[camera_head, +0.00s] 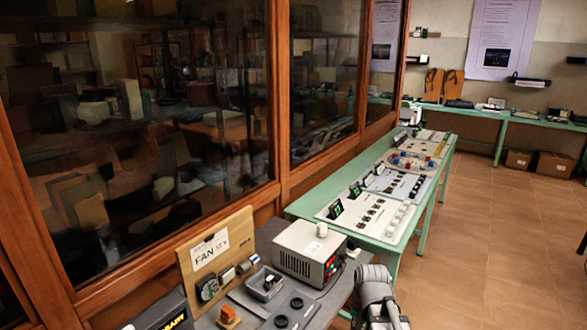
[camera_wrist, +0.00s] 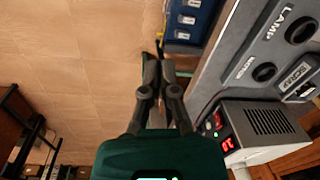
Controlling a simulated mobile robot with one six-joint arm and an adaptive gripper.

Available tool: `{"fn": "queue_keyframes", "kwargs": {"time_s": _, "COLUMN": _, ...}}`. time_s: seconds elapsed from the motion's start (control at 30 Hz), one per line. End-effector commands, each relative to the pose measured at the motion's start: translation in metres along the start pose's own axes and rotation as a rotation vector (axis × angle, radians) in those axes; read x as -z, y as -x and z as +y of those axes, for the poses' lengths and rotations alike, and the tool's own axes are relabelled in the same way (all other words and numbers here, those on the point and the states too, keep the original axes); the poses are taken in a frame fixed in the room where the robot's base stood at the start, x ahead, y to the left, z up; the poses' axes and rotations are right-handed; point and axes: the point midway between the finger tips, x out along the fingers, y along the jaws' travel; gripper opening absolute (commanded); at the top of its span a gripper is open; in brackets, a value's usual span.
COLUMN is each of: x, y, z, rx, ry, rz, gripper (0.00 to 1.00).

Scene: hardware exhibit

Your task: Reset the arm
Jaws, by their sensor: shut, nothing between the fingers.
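My gripper (camera_wrist: 160,58) shows in the wrist view with its two dark fingers together and nothing between them. It hangs over the tan tiled floor, beside the edge of a grey panel marked LAMP and MOTOR (camera_wrist: 255,60). The fingers touch nothing that I can make out. In the head view, part of my arm (camera_head: 377,296) shows at the bottom, right of the near bench; the fingertips cannot be made out there.
A power supply (camera_head: 310,252) with a red display stands on the near bench, beside a FAN board (camera_head: 216,252); it also shows in the wrist view (camera_wrist: 262,130). A green table (camera_head: 400,246) with exhibit panels runs behind. Glass cabinets line the left. Floor at right is clear (camera_head: 480,250).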

Motion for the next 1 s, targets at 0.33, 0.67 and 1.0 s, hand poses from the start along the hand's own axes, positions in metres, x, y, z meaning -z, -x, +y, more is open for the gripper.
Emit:
{"fn": "queue_keyframes", "kwargs": {"time_s": 0.33, "x": -0.039, "y": 0.000, "z": 0.010, "rx": -0.074, "ry": 0.347, "rz": -0.017, "gripper": 0.00}}
{"fn": "queue_keyframes", "kwargs": {"time_s": 0.67, "x": -0.041, "y": 0.000, "z": 0.010, "rx": -0.080, "ry": 0.376, "rz": -0.019, "gripper": 0.00}}
{"fn": "queue_keyframes", "kwargs": {"time_s": 1.0, "x": -0.040, "y": 0.000, "z": 0.010, "rx": -0.079, "ry": 0.375, "rz": -0.019, "gripper": 0.00}}
